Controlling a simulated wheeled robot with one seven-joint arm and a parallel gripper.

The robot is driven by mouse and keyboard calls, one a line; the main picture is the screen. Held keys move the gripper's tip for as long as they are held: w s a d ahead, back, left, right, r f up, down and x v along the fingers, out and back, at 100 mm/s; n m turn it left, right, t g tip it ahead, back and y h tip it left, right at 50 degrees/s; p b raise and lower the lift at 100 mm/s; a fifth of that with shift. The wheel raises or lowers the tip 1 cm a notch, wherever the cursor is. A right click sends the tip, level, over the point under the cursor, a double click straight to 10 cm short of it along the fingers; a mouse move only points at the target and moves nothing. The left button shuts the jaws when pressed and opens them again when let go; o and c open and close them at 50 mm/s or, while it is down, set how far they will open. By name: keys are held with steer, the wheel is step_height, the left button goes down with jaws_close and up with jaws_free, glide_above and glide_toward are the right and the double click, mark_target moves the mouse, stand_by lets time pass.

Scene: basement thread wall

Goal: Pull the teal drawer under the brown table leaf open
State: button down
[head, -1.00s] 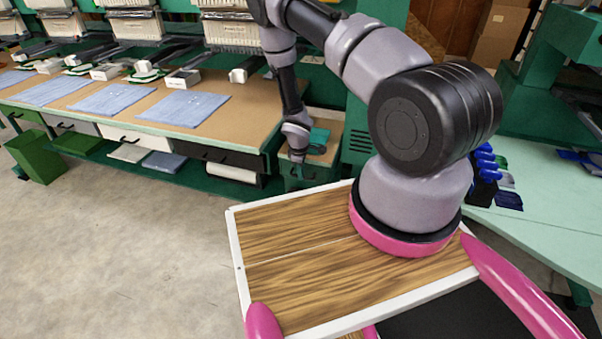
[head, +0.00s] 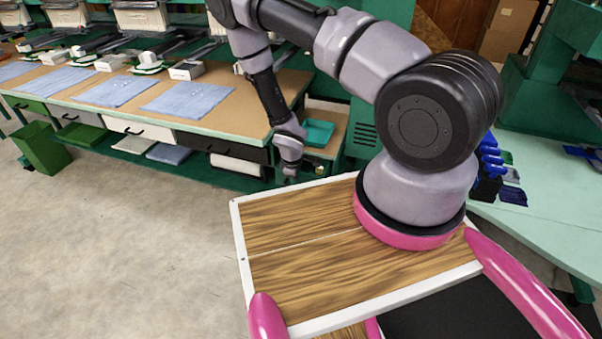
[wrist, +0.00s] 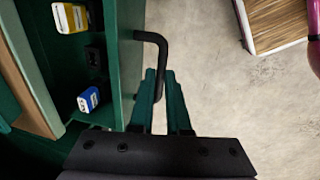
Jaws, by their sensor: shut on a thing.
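The teal drawer shows in the wrist view with its green front panel (wrist: 127,65) standing out from the cabinet, so it is at least partly open. Inside it lie a yellow-and-white box (wrist: 70,17) and a blue-and-white box (wrist: 89,99). A black bar handle (wrist: 161,50) sticks out from the front. My gripper (wrist: 162,88) is shut on this handle, its two green fingers on either side of it. In the head view my gripper (head: 290,172) is low in front of the brown table leaf (head: 338,122); my wrist partly hides the drawer there.
The long workbench (head: 110,95) with blue cloths stands to the left. My wood-topped base is close below the gripper. Bare concrete floor (head: 130,230) lies open at the left; a pale green table (head: 545,200) is at the right.

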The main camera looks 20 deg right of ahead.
steer(key=shift+s+a, duration=0.35)
steer(key=shift+s, duration=0.1)
steer(key=c, duration=0.9)
jaws_free()
steer(key=shift+r, duration=0.1)
steer(key=r, duration=0.3)
steer(key=s+r, duration=0.1)
steer(key=r, duration=0.3)
steer(key=a+r, duration=0.1)
steer(key=r, duration=0.2)
steer(key=shift+s+a+r, duration=0.1)
steer(key=shift+s+r, duration=0.15)
steer(key=shift+r, duration=0.1)
